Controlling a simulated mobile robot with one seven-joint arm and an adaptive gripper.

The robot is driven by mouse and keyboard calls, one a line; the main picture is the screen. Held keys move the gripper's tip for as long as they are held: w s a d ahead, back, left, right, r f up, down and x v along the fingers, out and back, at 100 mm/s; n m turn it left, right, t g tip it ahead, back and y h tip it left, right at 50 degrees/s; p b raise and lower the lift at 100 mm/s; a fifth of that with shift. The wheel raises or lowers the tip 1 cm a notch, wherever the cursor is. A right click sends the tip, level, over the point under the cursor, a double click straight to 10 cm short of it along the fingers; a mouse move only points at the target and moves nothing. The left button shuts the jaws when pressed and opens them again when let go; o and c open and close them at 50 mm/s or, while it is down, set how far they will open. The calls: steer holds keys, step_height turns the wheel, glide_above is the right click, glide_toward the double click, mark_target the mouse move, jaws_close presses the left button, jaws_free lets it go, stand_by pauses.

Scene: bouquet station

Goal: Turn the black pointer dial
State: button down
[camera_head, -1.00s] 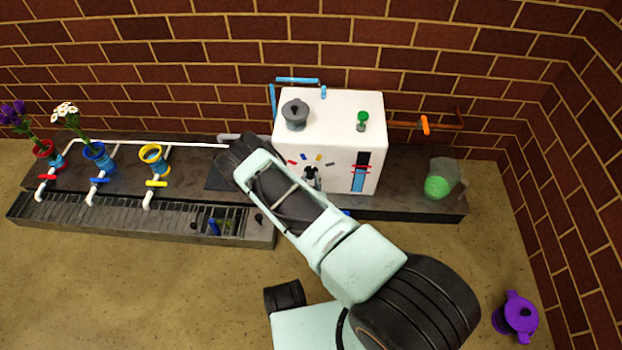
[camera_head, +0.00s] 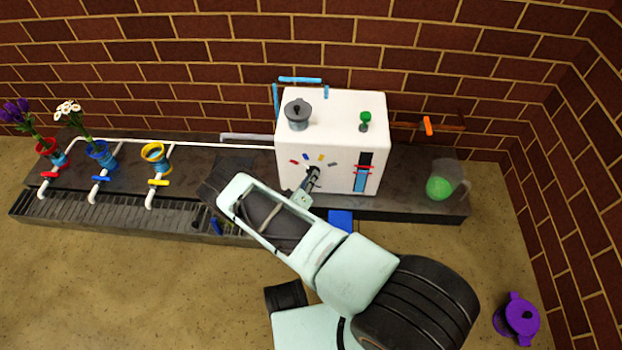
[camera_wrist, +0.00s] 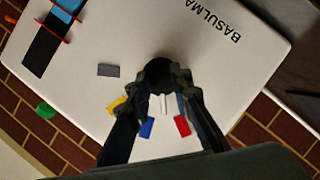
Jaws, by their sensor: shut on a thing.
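The black pointer dial (camera_wrist: 165,72) is on the front of the white box (camera_head: 352,110). In the wrist view its round dark body sits between my fingertips, and a short white mark (camera_wrist: 163,103) shows below it, pointing between the blue mark (camera_wrist: 146,127) and the red mark (camera_wrist: 182,126). My gripper (camera_wrist: 168,78) is shut on the dial. In the head view the gripper (camera_head: 313,178) reaches the box front from below and mostly hides the dial.
A yellow mark (camera_wrist: 117,105) and grey mark (camera_wrist: 109,70) also surround the dial. A blue level gauge (camera_head: 362,172) is to its right. A grey pot (camera_head: 298,115) and green knob (camera_head: 365,118) are on top. A glass jug (camera_head: 443,180) stands right.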

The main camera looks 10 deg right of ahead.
steer(key=shift+f+n+h, duration=0.15)
steer(key=shift+n+h, duration=0.65)
steer(key=shift+n, duration=0.6)
steer(key=shift+w, duration=0.1)
steer(key=c, duration=1.7)
jaws_free()
steer(key=shift+c, duration=0.2)
steer(key=shift+a, duration=0.1)
steer(key=v, duration=1.2)
steer(key=shift+f, duration=0.15)
